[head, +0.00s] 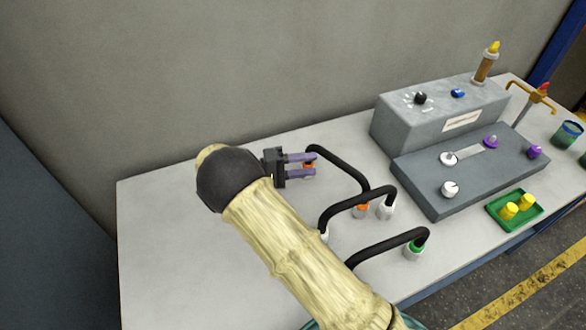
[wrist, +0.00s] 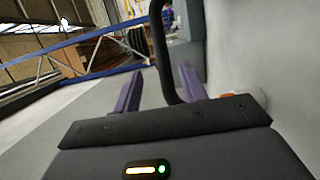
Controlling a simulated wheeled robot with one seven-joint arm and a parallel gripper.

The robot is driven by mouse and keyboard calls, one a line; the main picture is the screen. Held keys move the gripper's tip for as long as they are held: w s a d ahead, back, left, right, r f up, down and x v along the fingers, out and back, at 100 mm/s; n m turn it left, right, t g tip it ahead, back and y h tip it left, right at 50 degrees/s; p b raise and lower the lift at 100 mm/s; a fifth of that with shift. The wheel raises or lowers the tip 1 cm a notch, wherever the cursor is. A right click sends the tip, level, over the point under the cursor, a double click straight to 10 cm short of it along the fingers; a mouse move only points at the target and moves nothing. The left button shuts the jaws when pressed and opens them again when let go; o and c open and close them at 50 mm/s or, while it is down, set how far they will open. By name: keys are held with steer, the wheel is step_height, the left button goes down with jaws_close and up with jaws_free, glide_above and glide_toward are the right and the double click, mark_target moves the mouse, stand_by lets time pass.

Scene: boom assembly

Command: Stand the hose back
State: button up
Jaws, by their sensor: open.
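Several black hoses arch over the light table. The farthest hose (head: 345,166) has its far end at my gripper (head: 314,163), near an orange collar (head: 309,167). My gripper is open, its purple fingers level and pointing right. In the wrist view, the black hose (wrist: 158,45) runs down between the open fingers of my gripper (wrist: 160,68), nearer the right finger. I cannot tell whether it touches. A middle hose (head: 350,201) and a near hose (head: 385,246) arch closer to me. My arm hides parts of their left ends.
A grey control box (head: 440,110) and a sloped panel with knobs (head: 470,170) stand to the right. A green tray (head: 497,222) holds yellow pieces. A green collar (head: 414,251) sits at the near hose's end. The table (head: 160,220) is clear on the left.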

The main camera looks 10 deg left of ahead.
steer(key=shift+v, duration=1.8)
